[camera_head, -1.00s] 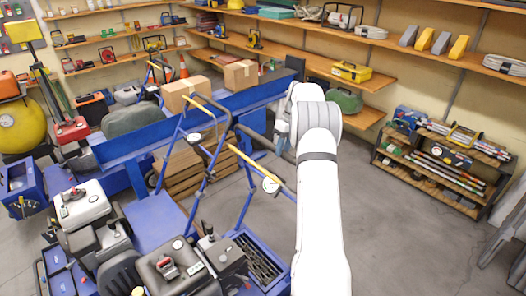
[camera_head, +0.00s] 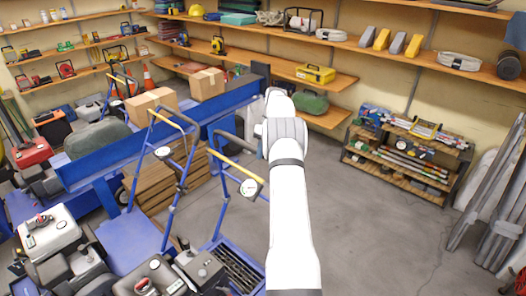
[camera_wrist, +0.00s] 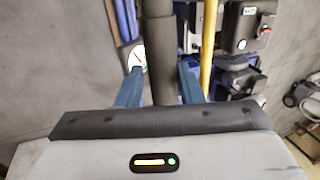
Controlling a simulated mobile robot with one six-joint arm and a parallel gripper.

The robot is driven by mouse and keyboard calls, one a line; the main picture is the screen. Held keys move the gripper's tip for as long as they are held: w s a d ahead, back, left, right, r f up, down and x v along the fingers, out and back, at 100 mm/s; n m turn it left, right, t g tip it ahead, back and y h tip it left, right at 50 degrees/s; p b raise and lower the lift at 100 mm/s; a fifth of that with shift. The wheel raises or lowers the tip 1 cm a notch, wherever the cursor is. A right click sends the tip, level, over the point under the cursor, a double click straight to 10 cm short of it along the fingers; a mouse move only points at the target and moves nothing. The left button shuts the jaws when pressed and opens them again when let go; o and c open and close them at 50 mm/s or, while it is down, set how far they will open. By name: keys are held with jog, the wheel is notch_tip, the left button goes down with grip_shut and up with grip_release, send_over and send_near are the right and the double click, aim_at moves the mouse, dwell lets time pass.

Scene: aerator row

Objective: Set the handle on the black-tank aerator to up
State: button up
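The black-tank aerator shows its dark tank (camera_head: 150,282) at the bottom edge of the head view, partly cut off. Its blue handle (camera_head: 221,205) rises from the frame, with a yellow sleeve and a round gauge (camera_head: 250,188). The handle stands raised and leans; its exact angle is hard to tell. In the wrist view, a dark grip bar (camera_wrist: 160,50) runs between the two blue fingers of my gripper (camera_wrist: 160,76). A gap shows on its left side, and it lies close to the right finger. My arm hides the gripper in the head view.
A white-tank aerator (camera_head: 50,230) stands at the left, near another blue handle (camera_head: 172,150) with a gauge. A blue beam (camera_head: 140,145) and cardboard boxes (camera_head: 207,83) lie behind. Bare floor (camera_head: 360,225) is open to the right, before a low rack (camera_head: 410,165).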

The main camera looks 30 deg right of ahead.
jog(key=o, duration=0.3)
jog(key=shift+w+d+f, duration=0.1)
jog(key=shift+w, duration=0.1)
jog(key=shift+o, duration=0.2)
jog(key=shift+s+r, duration=0.15)
jog(key=shift+r, duration=0.2)
jog(key=v, duration=0.7)
jog(key=shift+r, duration=0.2)
jog(key=shift+d, duration=0.1)
jog(key=shift+c, duration=0.2)
